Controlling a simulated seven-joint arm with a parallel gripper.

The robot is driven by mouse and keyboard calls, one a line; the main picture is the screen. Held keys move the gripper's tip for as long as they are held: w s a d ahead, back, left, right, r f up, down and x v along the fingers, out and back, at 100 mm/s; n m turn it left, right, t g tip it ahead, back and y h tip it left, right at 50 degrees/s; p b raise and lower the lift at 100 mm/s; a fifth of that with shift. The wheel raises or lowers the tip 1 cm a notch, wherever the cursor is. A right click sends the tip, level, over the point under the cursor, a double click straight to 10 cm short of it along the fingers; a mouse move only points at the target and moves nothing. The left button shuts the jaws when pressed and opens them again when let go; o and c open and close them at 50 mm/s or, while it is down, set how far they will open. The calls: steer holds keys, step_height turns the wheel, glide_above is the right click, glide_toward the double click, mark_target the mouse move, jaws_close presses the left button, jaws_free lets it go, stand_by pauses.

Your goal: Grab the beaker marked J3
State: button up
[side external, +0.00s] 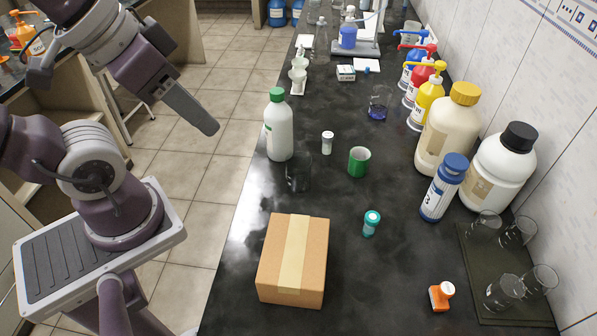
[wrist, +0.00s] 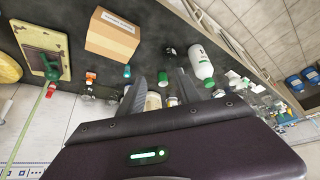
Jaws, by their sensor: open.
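I cannot read a J3 mark on any beaker. A clear glass beaker (side external: 298,172) stands beside the white green-capped bottle (side external: 279,125). Another beaker with blue liquid (side external: 379,104) stands farther back. Several empty glass beakers (side external: 503,292) stand on a dark tray (side external: 478,262) at the right. My gripper (side external: 207,124) is raised over the floor side of the bench, left of the bottle and apart from everything. In the wrist view its two fingers (wrist: 163,88) are spread with nothing held between them.
A cardboard box (side external: 293,260) sits at the bench front. Large bottles (side external: 449,128) and pump bottles (side external: 426,97) line the wall.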

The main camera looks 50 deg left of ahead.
steer(key=o, duration=0.7)
steer(key=m+g+y, duration=0.3)
steer(key=m+y, duration=1)
steer(key=m, duration=0.7)
glide_above(293, 165)
steer(key=d, duration=0.3)
step_height(293, 165, down, 20)
steer(key=f, duration=0.7)
steer(key=shift+s+a+f, duration=0.1)
steer(key=shift+s+a, duration=0.05)
steer(key=shift+a, duration=0.2)
steer(key=shift+a+f, duration=0.15)
steer(key=shift+a, duration=0.65)
steer(key=shift+w+a+f, duration=0.2)
steer(key=shift+w+a, duration=0.05)
steer(key=shift+a, duration=0.2)
steer(key=shift+c, duration=0.5)
